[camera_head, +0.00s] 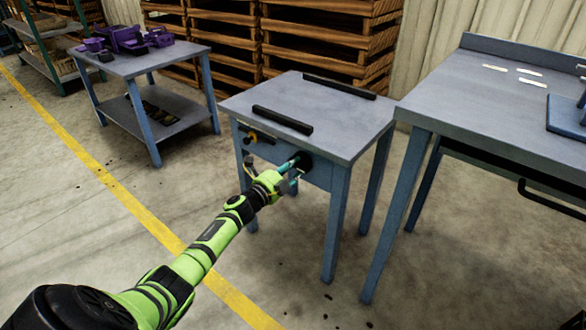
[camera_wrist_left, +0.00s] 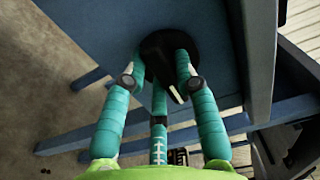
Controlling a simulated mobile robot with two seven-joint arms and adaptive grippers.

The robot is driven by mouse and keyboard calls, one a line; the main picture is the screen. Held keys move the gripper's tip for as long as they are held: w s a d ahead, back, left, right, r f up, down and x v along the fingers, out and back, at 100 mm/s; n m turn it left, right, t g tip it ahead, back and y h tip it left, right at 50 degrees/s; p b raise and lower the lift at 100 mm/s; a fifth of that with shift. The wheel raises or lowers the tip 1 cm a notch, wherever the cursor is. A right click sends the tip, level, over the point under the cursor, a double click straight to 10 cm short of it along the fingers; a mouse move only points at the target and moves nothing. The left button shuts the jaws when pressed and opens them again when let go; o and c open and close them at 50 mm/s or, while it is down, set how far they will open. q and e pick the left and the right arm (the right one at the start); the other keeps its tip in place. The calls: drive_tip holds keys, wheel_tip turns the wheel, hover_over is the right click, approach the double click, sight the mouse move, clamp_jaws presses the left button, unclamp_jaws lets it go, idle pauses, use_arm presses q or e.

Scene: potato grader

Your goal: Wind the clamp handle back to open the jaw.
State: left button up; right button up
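The clamp is on a small blue-grey table (camera_head: 325,105), with two black bars on its top, a near one (camera_head: 282,120) and a far one (camera_head: 338,86), a wide gap between them. The black clamp handle (camera_head: 303,160) is on the table's front side; the wrist view shows its round dark hub with a bar (camera_wrist_left: 170,78). My left gripper (camera_head: 291,164) is at the handle. In the wrist view its teal fingers (camera_wrist_left: 160,68) are spread around the bar, with a gap visible on the left. Contact on the right is unclear. My right gripper is out of view.
A yellow-and-black fitting (camera_head: 257,137) is on the table front, left of the handle. A larger workbench (camera_head: 480,90) stands close on the right. A cart with purple items (camera_head: 128,38) stands at the left. Wooden pallets (camera_head: 325,38) are behind.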

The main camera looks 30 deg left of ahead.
use_arm(q)
drive_tip(key=shift+o, duration=0.9)
drive_tip(key=shift+s, duration=0.1)
drive_tip(key=s+a, duration=0.1)
drive_tip(key=s, duration=1)
drive_tip(key=shift+s, duration=0.4)
